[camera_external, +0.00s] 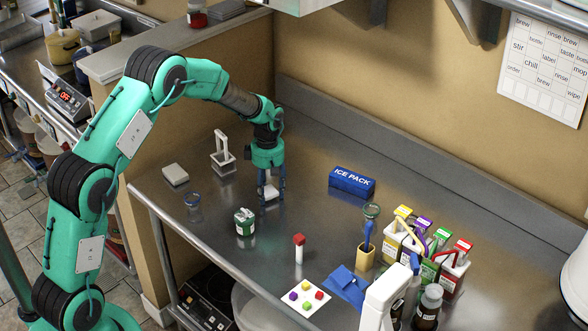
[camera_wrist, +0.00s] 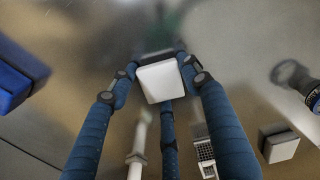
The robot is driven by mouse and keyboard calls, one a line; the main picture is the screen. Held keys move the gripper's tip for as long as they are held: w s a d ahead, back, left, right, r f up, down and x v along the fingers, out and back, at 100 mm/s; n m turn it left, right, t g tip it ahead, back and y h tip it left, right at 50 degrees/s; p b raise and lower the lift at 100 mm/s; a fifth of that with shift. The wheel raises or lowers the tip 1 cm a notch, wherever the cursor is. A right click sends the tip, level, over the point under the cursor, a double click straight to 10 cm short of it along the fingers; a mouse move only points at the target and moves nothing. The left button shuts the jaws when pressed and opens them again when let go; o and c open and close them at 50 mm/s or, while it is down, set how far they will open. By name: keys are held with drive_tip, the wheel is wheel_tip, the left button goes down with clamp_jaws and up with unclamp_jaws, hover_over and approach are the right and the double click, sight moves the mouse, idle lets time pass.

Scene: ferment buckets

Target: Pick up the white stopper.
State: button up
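The white stopper (camera_external: 271,192) is at the fingertips of my gripper (camera_external: 270,188), over the back part of the steel counter. In the wrist view the stopper (camera_wrist: 161,82) shows as a pale block with a flat top, between the blue fingers. Two fingers of my gripper (camera_wrist: 160,72) meet its left and right sides, and the third reaches up from below. The gripper looks shut on it. I cannot tell whether its underside touches the counter.
A white stand (camera_external: 222,160), grey block (camera_external: 175,174) and small glass (camera_external: 192,200) lie to the left. A green-labelled jar (camera_external: 245,222) stands in front. The blue ice pack (camera_external: 352,182) lies to the right. Several bottles and coloured containers (camera_external: 452,268) crowd the right end.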

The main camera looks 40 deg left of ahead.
sight(269, 191)
drive_tip(key=shift+c, duration=1)
drive_tip(key=shift+r, duration=0.1)
wheel_tip(269, 191, up, 10)
drive_tip(key=p, duration=0.1)
drive_tip(key=shift+p, duration=0.3)
